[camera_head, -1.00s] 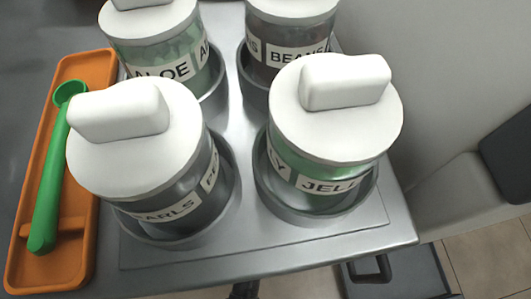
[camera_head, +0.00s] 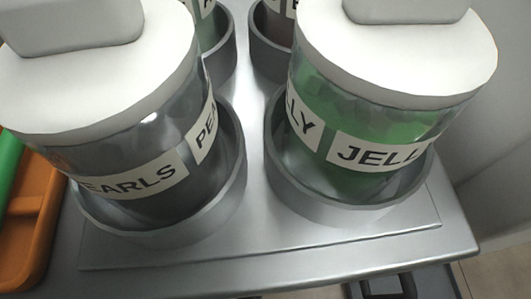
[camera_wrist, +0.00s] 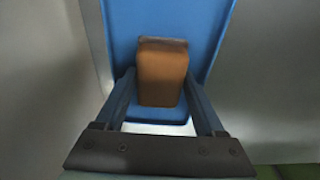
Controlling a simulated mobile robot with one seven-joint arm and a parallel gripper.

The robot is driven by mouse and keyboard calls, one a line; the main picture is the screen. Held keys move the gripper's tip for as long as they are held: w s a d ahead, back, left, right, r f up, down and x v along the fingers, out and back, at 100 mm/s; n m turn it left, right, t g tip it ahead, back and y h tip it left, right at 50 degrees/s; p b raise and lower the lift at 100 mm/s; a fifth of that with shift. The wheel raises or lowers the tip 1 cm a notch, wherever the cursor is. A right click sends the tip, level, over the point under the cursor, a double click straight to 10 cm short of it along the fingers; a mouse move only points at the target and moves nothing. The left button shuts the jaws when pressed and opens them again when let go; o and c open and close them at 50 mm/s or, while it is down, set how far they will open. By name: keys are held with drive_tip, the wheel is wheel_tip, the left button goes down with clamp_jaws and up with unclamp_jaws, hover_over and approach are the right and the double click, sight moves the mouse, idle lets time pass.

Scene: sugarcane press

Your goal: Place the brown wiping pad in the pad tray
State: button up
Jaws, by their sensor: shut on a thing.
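The brown wiping pad (camera_wrist: 162,76) shows in the middle of the wrist view, between the two fingers of my gripper (camera_wrist: 160,92). My gripper is shut on the pad. A blue tray-like piece with raised edges (camera_wrist: 212,28) lies behind and around the pad in the picture; I cannot tell whether the pad touches it. Neither the pad nor my gripper shows in the head view.
The head view shows a metal stand (camera_head: 262,250) with a pearls jar (camera_head: 140,130) and a jelly jar (camera_head: 375,110) in round holders, and two more jars behind. An orange tray (camera_head: 35,215) with a green handle (camera_head: 8,165) is at the left edge.

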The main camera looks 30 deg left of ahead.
drive_tip(key=o, duration=1.4)
drive_tip(key=r+p, duration=0.2)
drive_tip(key=r, duration=0.2)
drive_tip(key=s+r+p, duration=0.1)
drive_tip(key=r+p, duration=0.2)
drive_tip(key=r, duration=0.1)
drive_tip(key=d+r+p, duration=0.1)
drive_tip(key=r+p, duration=0.1)
drive_tip(key=r, duration=0.2)
drive_tip(key=shift+s, duration=0.25)
drive_tip(key=shift+s, duration=0.1)
